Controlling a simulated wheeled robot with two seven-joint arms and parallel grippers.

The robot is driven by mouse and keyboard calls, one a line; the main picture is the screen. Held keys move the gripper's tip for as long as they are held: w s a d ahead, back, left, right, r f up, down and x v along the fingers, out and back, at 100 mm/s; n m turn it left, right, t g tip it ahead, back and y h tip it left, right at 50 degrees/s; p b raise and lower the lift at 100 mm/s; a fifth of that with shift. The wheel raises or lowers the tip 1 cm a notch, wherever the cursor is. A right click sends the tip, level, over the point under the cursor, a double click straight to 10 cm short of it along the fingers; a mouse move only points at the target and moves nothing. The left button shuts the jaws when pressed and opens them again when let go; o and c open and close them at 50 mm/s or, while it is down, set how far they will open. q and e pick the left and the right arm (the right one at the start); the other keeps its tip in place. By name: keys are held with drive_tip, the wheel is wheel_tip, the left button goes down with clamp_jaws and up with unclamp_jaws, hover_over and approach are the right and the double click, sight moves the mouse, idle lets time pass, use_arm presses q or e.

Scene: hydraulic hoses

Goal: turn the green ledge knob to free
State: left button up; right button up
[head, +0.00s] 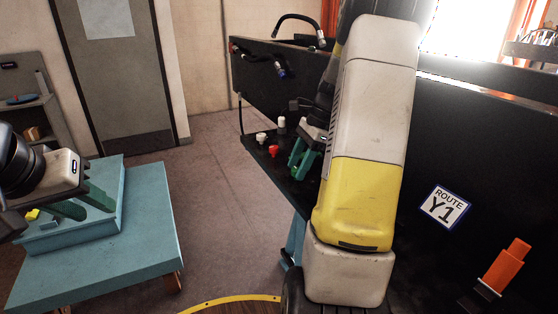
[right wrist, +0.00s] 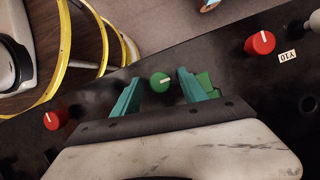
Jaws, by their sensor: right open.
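The green knob (right wrist: 160,82) stands on the black ledge (right wrist: 225,55) in the right wrist view. Its white pointer mark points right and slightly up in that picture. My right gripper (right wrist: 160,91) is open, with one green finger on each side of the knob and a visible gap to each. In the head view my right gripper (head: 305,157) is low over the ledge, and the green knob cannot be made out there. My left gripper (head: 82,203) is open and empty over the blue table at the left, away from the ledge.
Red knobs (right wrist: 55,120) (right wrist: 260,42) stand on either side along the ledge; a tag reading Y10 (right wrist: 287,55) is by one. White knobs (head: 261,138) are near the ledge's end. Hoses (head: 280,68) hang on the black panel. A blue table (head: 100,268) stands left.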

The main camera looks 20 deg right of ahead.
clamp_jaws()
drive_tip(key=shift+n, duration=0.3)
drive_tip(key=n+g, duration=0.1)
drive_tip(key=n, duration=0.3)
drive_tip(key=shift+w+g, duration=0.15)
drive_tip(key=shift+g, duration=0.25)
drive_tip(key=n, duration=0.2)
drive_tip(key=n+g+h, duration=0.1)
drive_tip(key=n, duration=0.1)
drive_tip(key=shift+a+n+g, duration=0.1)
drive_tip(key=shift+n+g, duration=0.2)
drive_tip(key=shift+n, duration=0.1)
drive_tip(key=n+h, duration=0.1)
drive_tip(key=n, duration=0.1)
drive_tip(key=n+g, duration=0.1)
drive_tip(key=n, duration=0.1)
drive_tip(key=shift+w+n+h, duration=0.1)
drive_tip(key=shift+n+h, duration=0.2)
drive_tip(key=shift+h, duration=0.1)
drive_tip(key=shift+a+n+h, duration=0.1)
drive_tip(key=shift+n+h, duration=0.6)
drive_tip(key=shift+n, duration=1.3)
unclamp_jaws()
